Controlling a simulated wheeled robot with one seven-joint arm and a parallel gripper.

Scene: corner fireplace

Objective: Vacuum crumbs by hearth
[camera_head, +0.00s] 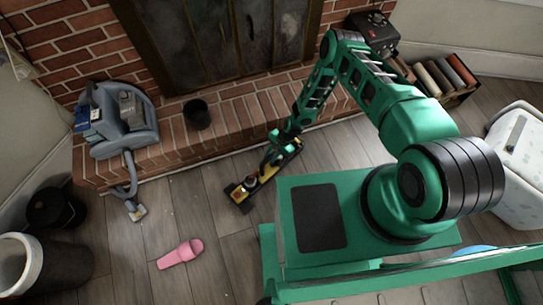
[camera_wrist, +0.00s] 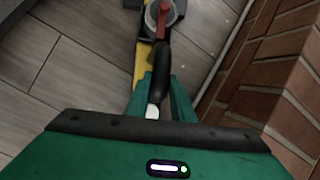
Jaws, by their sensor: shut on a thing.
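A yellow and black vacuum (camera_head: 243,192) lies low on the wood floor along the front of the brick hearth. My gripper (camera_head: 271,156) is at its hearth-side end. In the wrist view, my gripper (camera_wrist: 160,108) is shut on the vacuum's black handle (camera_wrist: 158,75). The yellow body, a grey round part and a red piece show beyond the handle. A few tiny pale specks, perhaps crumbs (camera_wrist: 228,12), show on the floor ahead. In the head view, specks on the floor are too small to tell.
A grey-blue cleaning machine (camera_head: 128,125) stands on the hearth (camera_head: 165,153), its hose and nozzle (camera_head: 138,212) reaching the floor. A black cup (camera_head: 197,114) is on the hearth. A white bin (camera_head: 520,165) is right.

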